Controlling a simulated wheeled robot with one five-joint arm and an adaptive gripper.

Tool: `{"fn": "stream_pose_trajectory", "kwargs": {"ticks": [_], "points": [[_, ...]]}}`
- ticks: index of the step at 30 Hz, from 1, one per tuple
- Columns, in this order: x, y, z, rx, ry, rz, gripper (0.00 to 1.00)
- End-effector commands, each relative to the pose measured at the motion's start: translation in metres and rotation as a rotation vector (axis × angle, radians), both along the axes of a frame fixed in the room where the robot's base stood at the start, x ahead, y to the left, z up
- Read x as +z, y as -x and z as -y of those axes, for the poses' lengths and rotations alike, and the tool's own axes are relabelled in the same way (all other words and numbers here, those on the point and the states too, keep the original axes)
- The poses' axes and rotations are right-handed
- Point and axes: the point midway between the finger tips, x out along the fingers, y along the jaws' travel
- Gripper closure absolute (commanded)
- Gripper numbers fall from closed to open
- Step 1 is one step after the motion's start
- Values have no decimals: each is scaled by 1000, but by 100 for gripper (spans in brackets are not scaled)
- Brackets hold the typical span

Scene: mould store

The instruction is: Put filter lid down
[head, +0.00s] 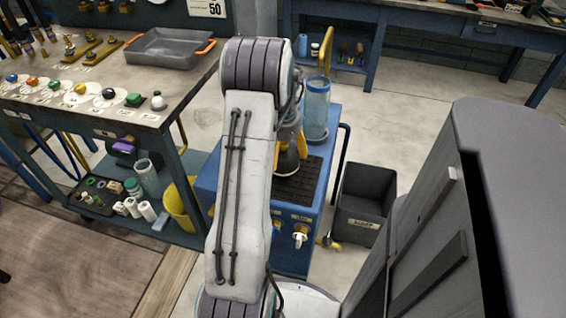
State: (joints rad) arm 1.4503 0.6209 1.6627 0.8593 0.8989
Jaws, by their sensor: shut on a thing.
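My gripper (291,140) shows only in part, past the right side of my arm and over the blue bench unit (232,176). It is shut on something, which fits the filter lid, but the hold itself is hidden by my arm. A yellow part (290,161) shows just below it, above the unit's black grated top (297,186). I cannot tell whether this part belongs to the lid or to the unit. A clear bluish cylinder (316,108) stands upright at the unit's back right.
A workbench (118,78) with a grey tray (168,48) and several coloured knobs stands at left. A dark open bin (365,203) is on the floor to the unit's right. A tall grey cabinet (510,190) fills the right side. Open floor lies behind the bin.

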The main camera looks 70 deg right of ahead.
Motion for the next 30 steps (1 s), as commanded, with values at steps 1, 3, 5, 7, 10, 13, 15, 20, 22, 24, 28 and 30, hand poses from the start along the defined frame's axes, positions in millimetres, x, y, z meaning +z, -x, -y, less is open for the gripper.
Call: {"fn": "stream_pose_trajectory", "kwargs": {"ticks": [1,3,5,7,10,13,15,20,22,24,28,30], "points": [[-6,0,0,0,-1,0,53],[-15,0,0,0,-1,0,53],[-22,0,0,0,-3,0,53],[-30,0,0,0,-2,-1,53],[-35,0,0,0,-1,-1,53],[-34,0,0,0,1,1,53],[-34,0,0,0,0,0,53],[-36,0,0,0,0,0,53],[-37,0,0,0,0,0,13],[-37,0,0,0,-1,-1,6],[-36,0,0,0,-1,0,0],[-36,0,0,0,-1,0,0]]}}
